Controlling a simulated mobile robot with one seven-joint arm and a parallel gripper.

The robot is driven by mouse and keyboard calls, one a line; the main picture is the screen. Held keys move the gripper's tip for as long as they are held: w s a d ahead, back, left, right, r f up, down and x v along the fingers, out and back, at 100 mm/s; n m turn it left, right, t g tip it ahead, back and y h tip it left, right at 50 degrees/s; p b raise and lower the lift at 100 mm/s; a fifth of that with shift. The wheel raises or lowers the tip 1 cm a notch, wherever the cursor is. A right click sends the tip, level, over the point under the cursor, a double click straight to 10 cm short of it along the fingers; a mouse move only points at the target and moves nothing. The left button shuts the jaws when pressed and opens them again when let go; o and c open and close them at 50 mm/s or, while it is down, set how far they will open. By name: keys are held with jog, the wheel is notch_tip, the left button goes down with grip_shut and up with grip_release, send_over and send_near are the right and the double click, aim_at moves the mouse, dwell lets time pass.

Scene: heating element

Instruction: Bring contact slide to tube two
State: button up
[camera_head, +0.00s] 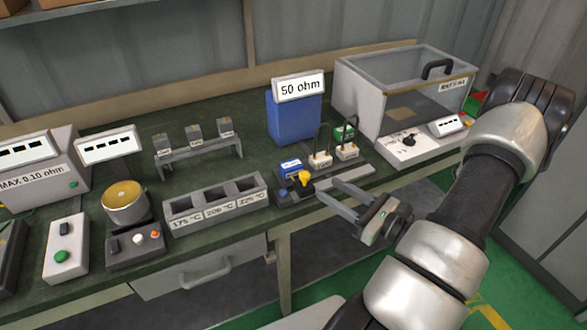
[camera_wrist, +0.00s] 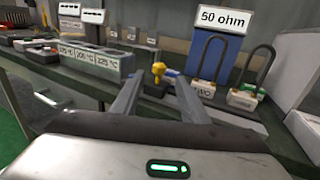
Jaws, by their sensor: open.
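What looks like the contact slide, a piece with a yellow knob (camera_head: 305,178), stands on a dark base at the bench's front edge. The yellow knob also shows in the wrist view (camera_wrist: 158,71), between and just beyond my fingertips. Two white blocks with black looped tubes stand behind and to its right. The left block (camera_head: 320,161) has a label ending in "WO" in the wrist view (camera_wrist: 203,88), so it seems to be tube two. The right block (camera_head: 347,152) has an unreadable label. My gripper (camera_head: 329,188) is open and empty, right of the knob.
A blue box (camera_head: 294,118) with a "50 ohm" sign stands behind. A small blue piece (camera_head: 291,167) is beside the knob, and a green one (camera_head: 344,133) behind the blocks. A grey three-bay holder (camera_head: 216,203) is left. A clear-lidded case (camera_head: 365,100) is right.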

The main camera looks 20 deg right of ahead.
aim_at(301, 172)
jog(key=x, duration=1.4)
grip_shut()
